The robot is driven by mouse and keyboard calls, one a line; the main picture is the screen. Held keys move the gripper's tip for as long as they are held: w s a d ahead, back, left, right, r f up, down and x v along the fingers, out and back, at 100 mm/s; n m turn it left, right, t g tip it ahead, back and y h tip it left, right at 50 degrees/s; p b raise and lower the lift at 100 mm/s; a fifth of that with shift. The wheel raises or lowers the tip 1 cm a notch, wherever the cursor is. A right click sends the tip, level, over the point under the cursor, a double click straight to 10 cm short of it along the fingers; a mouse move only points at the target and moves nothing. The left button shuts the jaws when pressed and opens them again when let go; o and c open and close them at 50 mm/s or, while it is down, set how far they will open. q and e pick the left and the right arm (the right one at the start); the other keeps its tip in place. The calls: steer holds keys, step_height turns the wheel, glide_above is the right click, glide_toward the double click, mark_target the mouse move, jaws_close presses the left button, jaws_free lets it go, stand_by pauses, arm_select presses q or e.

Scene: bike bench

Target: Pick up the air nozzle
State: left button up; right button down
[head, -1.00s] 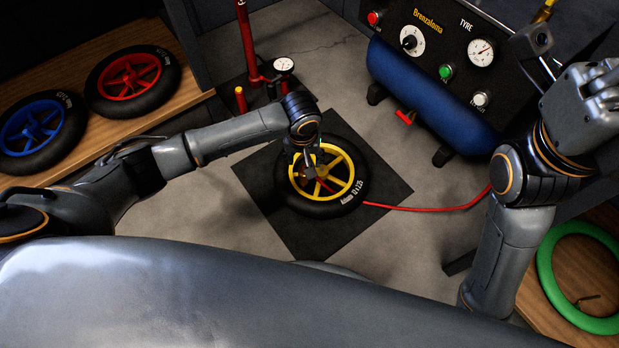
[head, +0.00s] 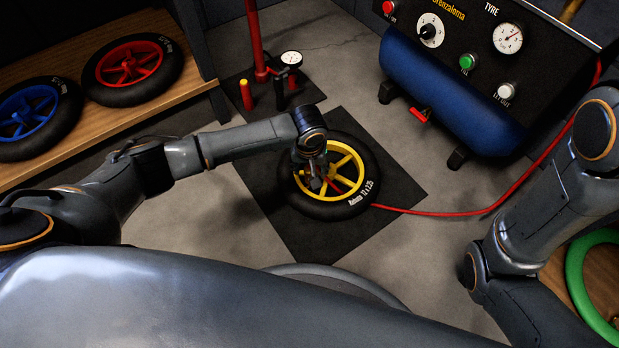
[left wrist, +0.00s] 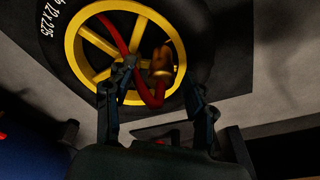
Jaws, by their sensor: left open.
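The air nozzle (left wrist: 162,60) is a brass-coloured piece on the end of a red hose (head: 440,211). In the left wrist view it shows between my left fingers, in front of the yellow rim of a black-tyred wheel (head: 359,198). My left gripper (head: 318,183) is open over the wheel; its two fingers also show in the left wrist view (left wrist: 160,75), one on each side of the nozzle and hose. I cannot tell whether they touch it. In the head view my gripper hides the nozzle. My right arm shows at the right, but its gripper is out of view.
The wheel lies on a dark mat (head: 300,238). A blue compressor (head: 450,95) stands behind, with the hose running to its right side. A red pump (head: 256,40) with a gauge stands at the back. Red (head: 128,62) and blue (head: 30,115) wheels lie on a left shelf.

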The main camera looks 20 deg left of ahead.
mark_target(309, 169)
arm_select(q)
steer(key=f+b, duration=0.2)
steer(key=f, duration=0.1)
steer(key=shift+w+a+f, duration=0.15)
steer(key=shift+w, duration=0.05)
jaws_close()
